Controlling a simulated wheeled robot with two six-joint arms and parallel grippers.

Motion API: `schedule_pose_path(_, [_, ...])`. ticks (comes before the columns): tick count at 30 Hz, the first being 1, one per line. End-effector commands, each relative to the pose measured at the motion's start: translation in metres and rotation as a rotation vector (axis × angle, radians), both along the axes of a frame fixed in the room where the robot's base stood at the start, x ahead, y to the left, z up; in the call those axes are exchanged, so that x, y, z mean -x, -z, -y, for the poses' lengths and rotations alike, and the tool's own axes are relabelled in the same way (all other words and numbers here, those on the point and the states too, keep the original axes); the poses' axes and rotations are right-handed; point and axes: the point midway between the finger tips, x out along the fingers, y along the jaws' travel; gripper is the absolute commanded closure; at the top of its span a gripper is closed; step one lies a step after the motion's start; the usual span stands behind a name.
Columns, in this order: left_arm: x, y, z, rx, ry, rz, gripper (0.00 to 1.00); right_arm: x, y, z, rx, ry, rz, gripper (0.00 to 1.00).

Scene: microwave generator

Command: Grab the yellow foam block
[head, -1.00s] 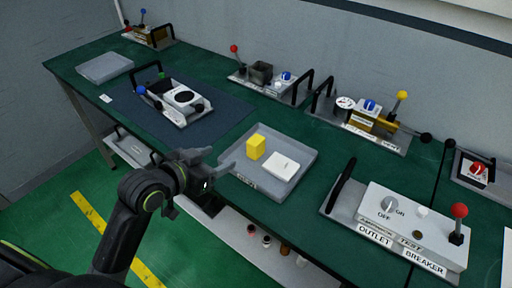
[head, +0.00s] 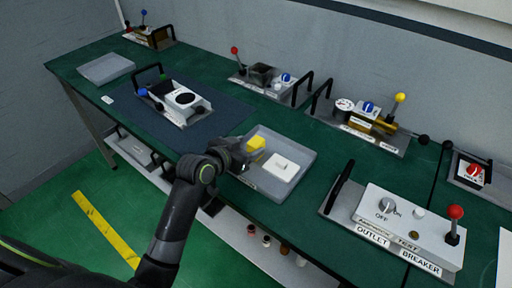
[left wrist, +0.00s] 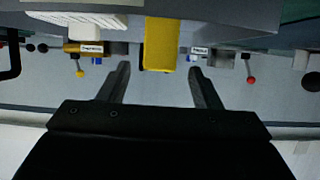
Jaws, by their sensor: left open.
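The yellow foam block (head: 256,143) stands in a shallow grey tray (head: 303,152) on the green bench, beside a white block (head: 281,168). My left gripper (head: 243,153) is at the tray's left edge, close to the block, and hides its lower part in the head view. In the left wrist view the yellow block (left wrist: 160,44) shows between and just beyond the two open fingertips (left wrist: 158,68). The white block (left wrist: 88,20) is off to one side there. Nothing is held. My right gripper is not in view.
An outlet breaker box (head: 408,225) with a red-knobbed lever stands right of the tray. A device on a dark mat (head: 226,107) is to the left. Several lever stations line the wall behind. An empty grey tray (head: 106,68) is at the far left.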

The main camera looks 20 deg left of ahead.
Motion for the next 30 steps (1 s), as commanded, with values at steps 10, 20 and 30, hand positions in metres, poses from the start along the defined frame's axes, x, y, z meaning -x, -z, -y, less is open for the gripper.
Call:
schedule_pose_path(10, [-0.034, 0.014, 0.013, 0.001, 0.0, 0.0, 0.42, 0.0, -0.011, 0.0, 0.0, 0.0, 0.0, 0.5])
schedule_pose_path(20, [-0.038, 0.017, 0.015, 0.001, 0.0, 0.0, 0.42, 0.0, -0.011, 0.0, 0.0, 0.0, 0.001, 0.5])
schedule_pose_path(30, [-0.038, 0.017, 0.015, 0.001, 0.0, 0.0, 0.84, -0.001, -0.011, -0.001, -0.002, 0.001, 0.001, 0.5])
